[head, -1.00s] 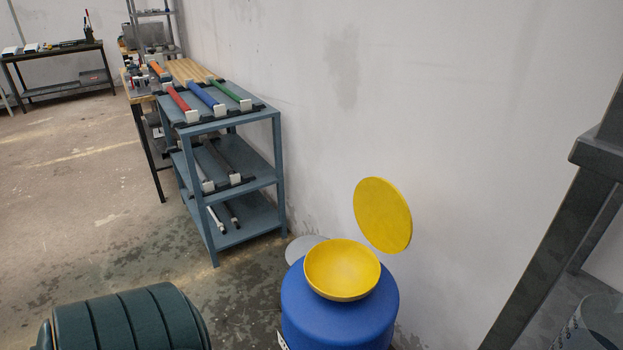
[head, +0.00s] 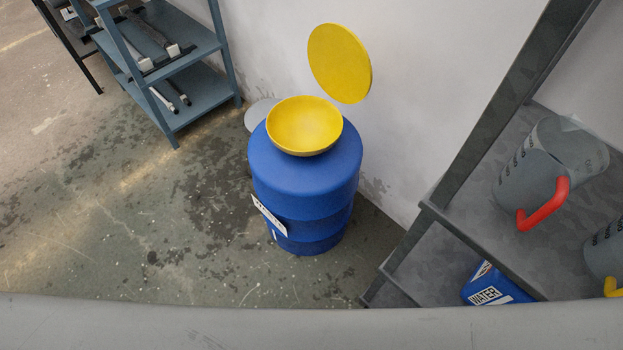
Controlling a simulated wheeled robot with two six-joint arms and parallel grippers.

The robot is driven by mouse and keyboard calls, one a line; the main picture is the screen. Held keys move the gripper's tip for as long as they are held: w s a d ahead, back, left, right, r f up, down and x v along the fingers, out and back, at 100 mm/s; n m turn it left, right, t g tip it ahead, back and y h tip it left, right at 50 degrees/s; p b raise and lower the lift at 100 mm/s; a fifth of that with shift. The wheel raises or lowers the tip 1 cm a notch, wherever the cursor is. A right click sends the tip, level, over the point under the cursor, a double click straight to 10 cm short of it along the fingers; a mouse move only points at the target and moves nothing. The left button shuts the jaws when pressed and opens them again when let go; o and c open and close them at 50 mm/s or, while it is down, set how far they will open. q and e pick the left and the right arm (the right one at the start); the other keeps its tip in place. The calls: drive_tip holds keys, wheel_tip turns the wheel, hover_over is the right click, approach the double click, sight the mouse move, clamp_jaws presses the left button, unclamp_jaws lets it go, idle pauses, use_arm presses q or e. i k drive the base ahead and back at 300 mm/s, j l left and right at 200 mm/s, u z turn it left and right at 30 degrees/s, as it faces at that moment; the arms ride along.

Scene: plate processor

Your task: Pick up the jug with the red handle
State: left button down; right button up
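The jug with the red handle (head: 538,180) stands on a grey shelf at the right of the head view. It is a grey, see-through jug with dark markings, and its red handle (head: 545,207) faces down and to the front. A second grey jug (head: 604,250) with a yellow handle is cut off by the right edge. Neither of my grippers is in view.
The grey shelf rack (head: 470,225) has a dark slanting post left of the jug. A blue container labelled WATER (head: 484,284) is lower down. A blue barrel (head: 304,185) with a yellow funnel (head: 304,124) stands by the wall. The floor (head: 130,220) at left is open.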

sight(559, 154)
drive_tip(key=z, duration=1.5)
